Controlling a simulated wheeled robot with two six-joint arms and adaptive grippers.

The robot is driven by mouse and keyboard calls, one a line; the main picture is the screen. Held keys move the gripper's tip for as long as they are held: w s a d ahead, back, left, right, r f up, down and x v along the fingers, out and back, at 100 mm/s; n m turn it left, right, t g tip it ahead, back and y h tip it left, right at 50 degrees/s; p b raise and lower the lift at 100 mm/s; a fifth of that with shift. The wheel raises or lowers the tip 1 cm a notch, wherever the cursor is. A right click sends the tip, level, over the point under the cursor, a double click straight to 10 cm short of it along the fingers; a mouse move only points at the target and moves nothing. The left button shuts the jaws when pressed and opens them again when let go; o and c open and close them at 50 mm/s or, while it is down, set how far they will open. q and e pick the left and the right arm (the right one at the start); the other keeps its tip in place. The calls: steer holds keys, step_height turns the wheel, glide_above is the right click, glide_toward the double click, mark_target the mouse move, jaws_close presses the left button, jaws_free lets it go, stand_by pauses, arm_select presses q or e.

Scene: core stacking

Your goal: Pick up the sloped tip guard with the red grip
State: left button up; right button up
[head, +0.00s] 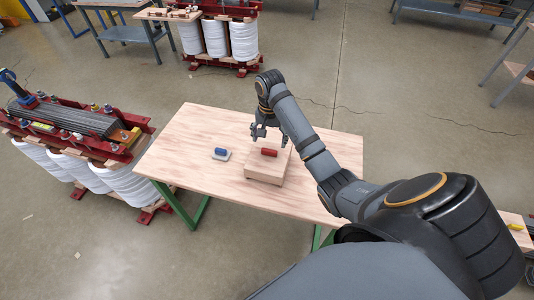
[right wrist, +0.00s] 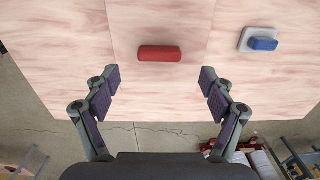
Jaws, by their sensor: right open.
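The sloped tip guard (head: 262,173) is a pale wooden block on the table, with a red grip (head: 269,152) on its top. In the right wrist view the red grip (right wrist: 159,53) lies crosswise, centred left to right and beyond the fingertips. My right gripper (head: 268,137) is above the far side of the guard. It also shows in the right wrist view (right wrist: 158,85), open and empty, with a finger on each side and apart from the grip. My left gripper is not in view.
A blue grip on a small pale base (head: 221,155) sits left of the guard on the wooden table (head: 190,135). The table's left part is clear. A red-framed transformer with white coils (head: 110,178) stands left of the table, and another (head: 216,40) stands behind it.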

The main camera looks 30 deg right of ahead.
mark_target(269, 150)
steer(key=shift+s+f+b, duration=0.2)
steer(key=shift+f+b, duration=0.35)
steer(key=shift+f, duration=0.4)
step_height(269, 150, down, 3)
steer(key=shift+w+r, duration=0.1)
steer(key=shift+w, duration=0.05)
steer(key=shift+c, duration=0.3)
steer(key=c, duration=1.7)
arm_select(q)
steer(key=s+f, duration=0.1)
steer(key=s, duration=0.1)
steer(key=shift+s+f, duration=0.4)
